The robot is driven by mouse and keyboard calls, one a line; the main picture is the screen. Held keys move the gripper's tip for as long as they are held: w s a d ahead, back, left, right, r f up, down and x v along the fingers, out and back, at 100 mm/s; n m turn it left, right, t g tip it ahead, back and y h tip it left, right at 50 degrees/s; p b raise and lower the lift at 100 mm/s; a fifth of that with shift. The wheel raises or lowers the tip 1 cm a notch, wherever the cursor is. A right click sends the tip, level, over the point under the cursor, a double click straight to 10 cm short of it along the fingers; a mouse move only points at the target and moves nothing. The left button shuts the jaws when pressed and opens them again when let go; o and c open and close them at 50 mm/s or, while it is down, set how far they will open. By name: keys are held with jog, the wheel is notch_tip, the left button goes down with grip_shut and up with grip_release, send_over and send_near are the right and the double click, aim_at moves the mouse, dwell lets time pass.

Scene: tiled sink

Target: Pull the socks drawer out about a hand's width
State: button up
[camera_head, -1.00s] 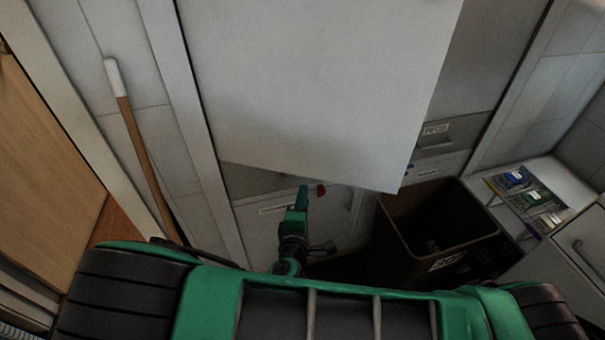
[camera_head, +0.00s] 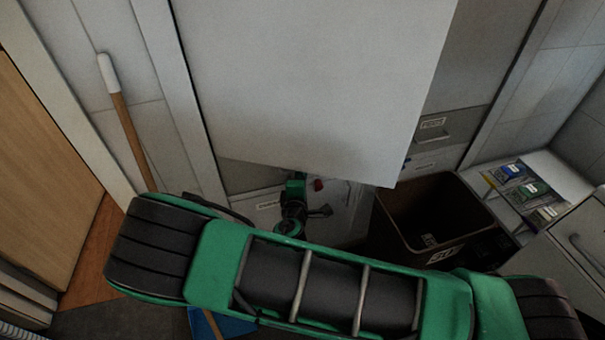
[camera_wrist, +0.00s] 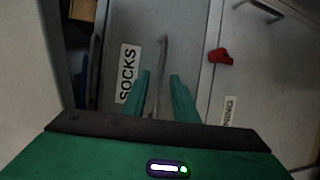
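The socks drawer front (camera_wrist: 118,28) is grey and carries a white SOCKS label (camera_wrist: 127,73) in the wrist view. Its thin bar handle (camera_wrist: 162,55) runs between the green fingers of my gripper (camera_wrist: 160,75). The fingers stand apart on either side of the bar. I cannot tell if either touches it. In the head view my gripper (camera_head: 296,182) is low beside the drawer fronts, its tips partly hidden by a large pale panel. I cannot tell how far the drawer is out.
The pale panel (camera_head: 310,80) hangs over the work area. A brown bin (camera_head: 380,225) stands right of my gripper. A red object (camera_wrist: 220,57) is on the neighbouring front. A wooden-handled tool (camera_head: 128,125) leans at left; a blue item (camera_head: 230,323) lies below.

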jog(key=shift+c, duration=0.5)
grip_shut()
jog(key=shift+s+f, duration=0.1)
jog(key=shift+s, duration=0.05)
dwell(0.7)
